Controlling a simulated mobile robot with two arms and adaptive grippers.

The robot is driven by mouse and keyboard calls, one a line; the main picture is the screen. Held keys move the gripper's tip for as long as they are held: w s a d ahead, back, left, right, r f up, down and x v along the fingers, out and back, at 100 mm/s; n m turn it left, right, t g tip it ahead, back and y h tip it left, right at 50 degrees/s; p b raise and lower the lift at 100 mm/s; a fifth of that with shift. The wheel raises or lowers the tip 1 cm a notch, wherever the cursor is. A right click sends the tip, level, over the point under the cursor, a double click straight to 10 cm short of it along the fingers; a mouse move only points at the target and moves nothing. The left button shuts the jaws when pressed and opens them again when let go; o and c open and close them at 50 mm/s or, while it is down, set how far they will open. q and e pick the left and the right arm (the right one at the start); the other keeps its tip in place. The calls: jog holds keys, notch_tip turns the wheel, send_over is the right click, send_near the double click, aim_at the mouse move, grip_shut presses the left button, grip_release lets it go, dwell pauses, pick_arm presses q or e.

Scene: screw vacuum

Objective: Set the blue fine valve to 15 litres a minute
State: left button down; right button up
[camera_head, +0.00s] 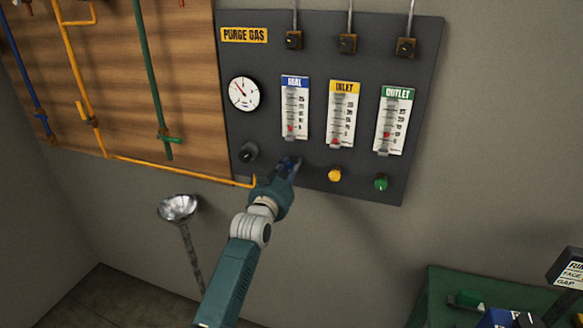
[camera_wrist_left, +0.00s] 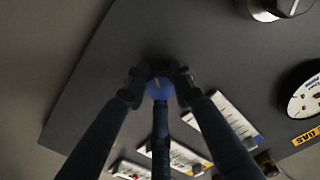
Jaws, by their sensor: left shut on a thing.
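My left gripper (camera_head: 288,166) reaches the dark purge gas panel (camera_head: 345,60) from below. The gripper hides most of the knob in the head view. Above it is the blue-labelled flowmeter (camera_head: 295,107), apparently marked SEAL. Its red float sits low in the tube, near the bottom of the scale; the exact reading is too small to tell. My right gripper is not in view.
The yellow knob (camera_head: 334,174) and green knob (camera_head: 381,183) sit right of the gripper, below the INLET (camera_head: 342,114) and OUTLET (camera_head: 394,120) flowmeters. A black knob (camera_head: 248,152) is close on the left, under a round gauge (camera_head: 244,93). A metal funnel (camera_head: 178,208) stands lower left.

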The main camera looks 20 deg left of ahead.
pick_arm(q)
jog(key=n, duration=0.2)
jog(key=n+p, duration=0.1)
jog(key=n, duration=0.2)
jog(key=shift+r+n, duration=0.25)
jog(key=shift+n, duration=0.05)
jog(key=n+p, duration=0.1)
jog(key=n, duration=0.2)
jog(key=shift+n, duration=0.4)
jog(key=shift+a+n, duration=0.1)
jog(key=shift+n, duration=0.8)
jog(key=c, duration=1.4)
grip_release()
jog(key=shift+c, duration=0.2)
jog(key=shift+f, duration=0.1)
